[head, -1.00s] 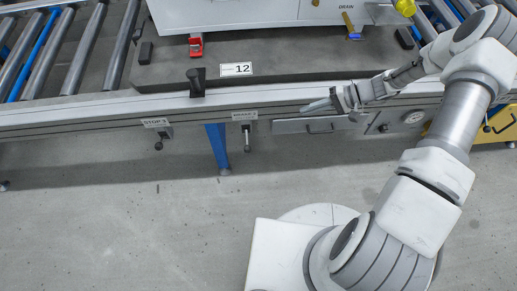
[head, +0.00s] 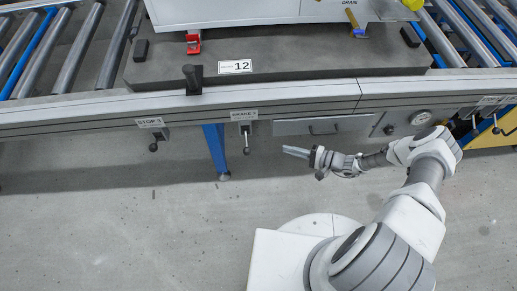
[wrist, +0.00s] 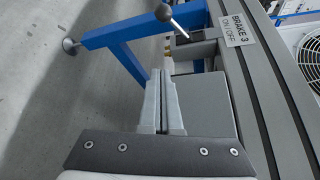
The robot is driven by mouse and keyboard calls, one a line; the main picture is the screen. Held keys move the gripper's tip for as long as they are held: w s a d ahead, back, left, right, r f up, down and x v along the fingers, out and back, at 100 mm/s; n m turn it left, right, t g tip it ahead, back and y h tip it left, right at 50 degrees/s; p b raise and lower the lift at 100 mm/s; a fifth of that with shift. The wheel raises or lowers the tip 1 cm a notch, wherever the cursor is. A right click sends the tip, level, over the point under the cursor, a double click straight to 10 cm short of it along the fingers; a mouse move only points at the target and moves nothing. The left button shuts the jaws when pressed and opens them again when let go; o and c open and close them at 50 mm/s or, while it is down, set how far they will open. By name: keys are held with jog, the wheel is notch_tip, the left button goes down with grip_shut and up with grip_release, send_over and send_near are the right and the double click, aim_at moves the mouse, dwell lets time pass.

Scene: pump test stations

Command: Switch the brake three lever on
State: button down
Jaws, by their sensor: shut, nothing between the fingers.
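The brake three lever (head: 246,141) hangs below its BRAKE 3 label (head: 244,115) on the front rail of the conveyor. In the wrist view the lever (wrist: 180,27) is a thin rod with a dark ball knob, beside the label (wrist: 240,29) reading BRAKE 3 ON / OFF. My gripper (head: 285,150) is shut and empty, to the right of the lever and apart from it in the head view. In the wrist view the fingertips (wrist: 163,70) point up the picture toward the lever. I cannot tell which position the lever is in.
A STOP 3 lever (head: 153,141) hangs to the left. A blue leg (head: 217,150) stands left of the brake lever. The floor in front is clear.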

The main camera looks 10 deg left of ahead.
jog(key=shift+a, duration=0.1)
jog(key=a+b, duration=0.2)
jog(key=a, duration=0.9)
jog(key=shift+s+a+f, duration=0.2)
jog(key=shift+s+f, duration=0.15)
